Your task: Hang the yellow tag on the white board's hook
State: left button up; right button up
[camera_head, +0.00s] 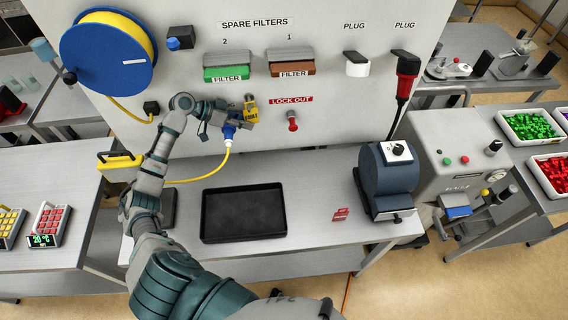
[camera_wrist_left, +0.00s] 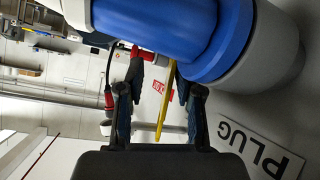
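The yellow tag (camera_head: 251,112), marked FAULT, is in front of the white board (camera_head: 335,95), left of the red hook (camera_head: 292,122) under the LOCK OUT sign. My left gripper (camera_head: 238,118) is at the tag's left side. In the left wrist view the tag shows nearly edge-on as a thin yellow strip (camera_wrist_left: 168,88) between my left fingers (camera_wrist_left: 157,80). The fingers stand apart, with a gap visible beside the strip. Whether one finger touches it is not clear. My right gripper is not in view.
A blue plug (camera_head: 230,131) with a yellow cable is just below my left gripper; a large blue body (camera_wrist_left: 165,25) fills the top of the wrist view. A black tray (camera_head: 243,212) and a blue machine (camera_head: 388,175) stand on the table. The board right of the hook is clear.

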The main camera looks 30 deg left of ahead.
pick_arm(q)
jog(key=s+d+r+p, duration=0.25)
jog(key=s+d, duration=0.35)
jog(key=s, duration=0.3)
jog(key=d+f+m+b, duration=0.1)
jog(key=d+f, duration=0.7)
jog(key=d, duration=0.3)
jog(key=d+f+m+b, duration=0.1)
jog(key=d+f+m, duration=0.1)
jog(key=d+f, duration=0.6)
jog(key=d, duration=0.3)
jog(key=shift+s+f+g+h, duration=0.3)
jog(key=shift+s+f+g, duration=0.05)
jog(key=shift+s+g, duration=0.05)
jog(key=shift+d, duration=0.1)
